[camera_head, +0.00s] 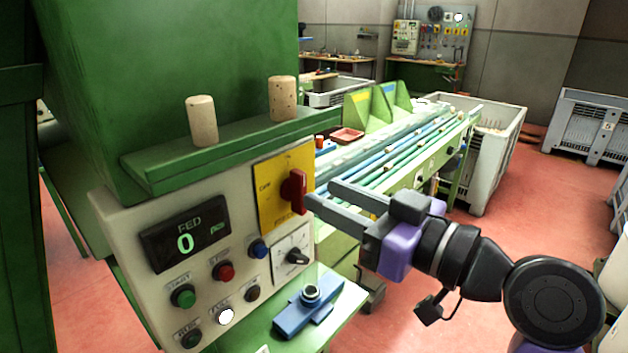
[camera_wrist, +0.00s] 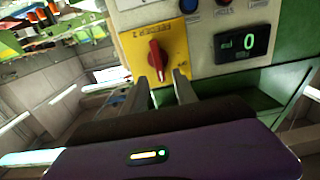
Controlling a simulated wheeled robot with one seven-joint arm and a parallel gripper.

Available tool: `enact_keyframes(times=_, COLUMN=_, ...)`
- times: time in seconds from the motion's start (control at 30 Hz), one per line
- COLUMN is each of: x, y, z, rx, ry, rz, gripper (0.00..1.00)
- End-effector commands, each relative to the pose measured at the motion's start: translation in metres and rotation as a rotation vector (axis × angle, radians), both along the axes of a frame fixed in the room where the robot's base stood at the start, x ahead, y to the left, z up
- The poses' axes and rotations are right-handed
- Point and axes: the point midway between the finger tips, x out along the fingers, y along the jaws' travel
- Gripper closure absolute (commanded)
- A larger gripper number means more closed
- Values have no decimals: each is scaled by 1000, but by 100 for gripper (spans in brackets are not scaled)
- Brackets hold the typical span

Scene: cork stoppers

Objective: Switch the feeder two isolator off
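The isolator is a red rotary handle (camera_head: 293,191) on a yellow plate (camera_head: 268,181) at the control panel's upper right. The handle stands about upright. The plate's left label looks like OFF; the top marking is too small to read. The wrist view shows the handle (camera_wrist: 155,58) and the plate (camera_wrist: 177,40) lettered FEEDER 2, turned over. My gripper (camera_head: 321,193) is just right of the handle, fingers towards the panel. In the wrist view, my gripper (camera_wrist: 160,79) has a clear gap between its fingertips, with the handle just ahead of it. I cannot tell whether they touch.
A display (camera_head: 186,234) reads 0. Below the plate are a black rotary switch (camera_head: 297,257) and several push buttons. Two corks (camera_head: 202,121) (camera_head: 283,98) stand on the green ledge above. A blue block (camera_head: 307,308) sits on the shelf below. A conveyor (camera_head: 400,150) lies behind my gripper.

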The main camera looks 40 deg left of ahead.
Motion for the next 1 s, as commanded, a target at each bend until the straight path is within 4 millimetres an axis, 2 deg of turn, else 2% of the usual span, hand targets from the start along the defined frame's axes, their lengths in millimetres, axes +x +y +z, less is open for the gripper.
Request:
enact_keyframes(times=0.1, x=1, y=20, z=3, rx=0, ry=2, rz=2, gripper=65)
enact_keyframes(times=0.3, x=4, y=41, z=2, rx=2, ry=2, rz=-2, gripper=65)
enact_keyframes(times=0.67, x=4, y=47, z=1, rx=2, ry=0, rz=-3, gripper=65)
enact_keyframes(times=0.83, x=4, y=46, z=1, rx=2, ry=0, rz=-3, gripper=97)
enact_keyframes(times=0.87, x=4, y=46, z=1, rx=2, ry=0, rz=-3, gripper=100)
enact_keyframes(times=1.0, x=4, y=46, z=0, rx=2, ry=1, rz=-3, gripper=100)
